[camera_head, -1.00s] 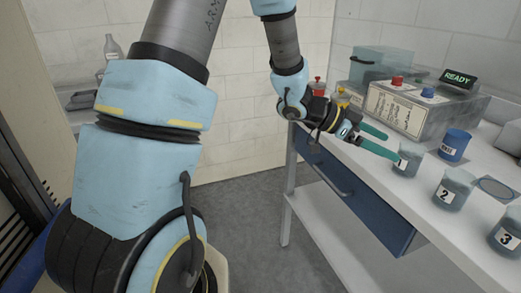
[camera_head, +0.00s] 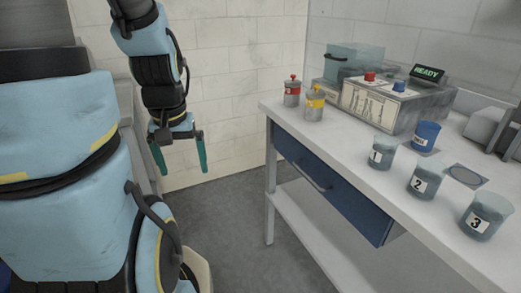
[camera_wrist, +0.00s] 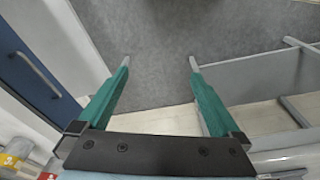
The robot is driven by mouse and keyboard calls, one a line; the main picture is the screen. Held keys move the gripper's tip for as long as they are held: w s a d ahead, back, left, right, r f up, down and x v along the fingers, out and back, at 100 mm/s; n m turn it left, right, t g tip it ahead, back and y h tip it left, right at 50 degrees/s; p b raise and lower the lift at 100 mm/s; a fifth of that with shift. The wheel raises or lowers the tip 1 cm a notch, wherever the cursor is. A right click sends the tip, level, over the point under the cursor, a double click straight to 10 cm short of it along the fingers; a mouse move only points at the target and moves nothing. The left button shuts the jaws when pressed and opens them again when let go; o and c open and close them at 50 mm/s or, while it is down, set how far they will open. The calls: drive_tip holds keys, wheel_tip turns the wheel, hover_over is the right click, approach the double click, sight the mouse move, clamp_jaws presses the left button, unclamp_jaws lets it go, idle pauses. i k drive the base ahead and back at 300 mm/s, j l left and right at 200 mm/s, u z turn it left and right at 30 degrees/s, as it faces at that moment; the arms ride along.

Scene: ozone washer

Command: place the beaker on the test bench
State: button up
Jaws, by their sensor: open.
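Three grey beakers stand upright on the white bench top (camera_head: 335,130) at the right of the head view: beaker 1 (camera_head: 382,154), beaker 2 (camera_head: 421,182) and beaker 3 (camera_head: 484,218). A blue cup (camera_head: 425,137) stands behind them. My gripper (camera_head: 182,172) hangs fingers down, open and empty, left of the bench and apart from all of these. In the wrist view the open green fingers (camera_wrist: 160,80) have only floor between them.
A grey washer box (camera_head: 393,108) with a READY display stands at the bench's back. Red (camera_head: 291,92) and yellow (camera_head: 314,104) capped bottles stand at the far left corner. A flat round plate (camera_head: 464,175) lies near beaker 2. A blue drawer (camera_head: 325,185) is under the bench top.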

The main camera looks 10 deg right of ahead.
sight(466, 176)
drive_tip(key=k+l+u, duration=0.1)
drive_tip(key=u, duration=0.45)
drive_tip(key=k+l+u, duration=0.3)
drive_tip(key=k, duration=0.15)
drive_tip(key=k+u, duration=0.3)
drive_tip(key=k, duration=0.85)
drive_tip(key=l+u, duration=0.05)
